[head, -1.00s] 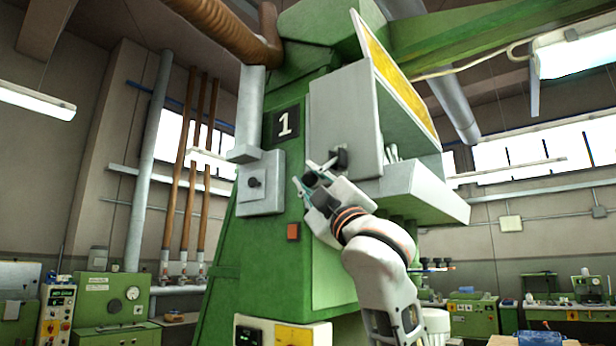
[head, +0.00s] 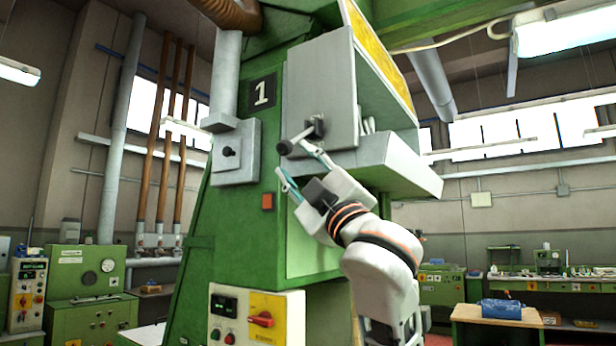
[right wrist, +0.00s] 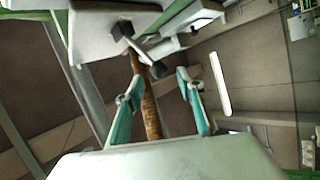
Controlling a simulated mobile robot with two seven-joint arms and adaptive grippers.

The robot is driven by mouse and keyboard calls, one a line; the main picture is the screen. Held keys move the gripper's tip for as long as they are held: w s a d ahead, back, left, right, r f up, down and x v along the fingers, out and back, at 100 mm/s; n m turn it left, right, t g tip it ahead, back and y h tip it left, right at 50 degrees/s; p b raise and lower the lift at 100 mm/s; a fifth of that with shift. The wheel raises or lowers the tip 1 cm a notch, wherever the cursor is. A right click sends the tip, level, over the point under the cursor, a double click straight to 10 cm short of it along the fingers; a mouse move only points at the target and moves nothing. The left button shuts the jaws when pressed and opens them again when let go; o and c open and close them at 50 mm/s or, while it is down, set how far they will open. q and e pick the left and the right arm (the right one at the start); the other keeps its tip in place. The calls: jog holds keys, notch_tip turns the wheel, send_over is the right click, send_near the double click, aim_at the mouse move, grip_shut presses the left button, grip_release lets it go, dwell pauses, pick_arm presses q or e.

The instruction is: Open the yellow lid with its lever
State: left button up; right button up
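The yellow lid (head: 374,47) is a slanted yellow panel at the top of the grey box on the green machine. I cannot tell from here whether it is open. Its lever (head: 299,138) has a dark mount on the grey side plate and a short rod ending in a round knob, pointing down and left. My right gripper (head: 291,158) is open just below the knob. In the right wrist view the knob (right wrist: 157,70) shows between the spread fingertips (right wrist: 158,76), with no clear contact. My left gripper is out of view.
A grey switch box (head: 236,152) and an orange button (head: 267,202) sit on the machine left of my gripper. A control panel (head: 257,317) with a red rotary switch is below. The grey shelf (head: 410,165) juts out right of the lever.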

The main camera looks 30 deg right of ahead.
jog(key=v, duration=0.4)
jog(key=shift+s+f, duration=0.3)
dwell(0.7)
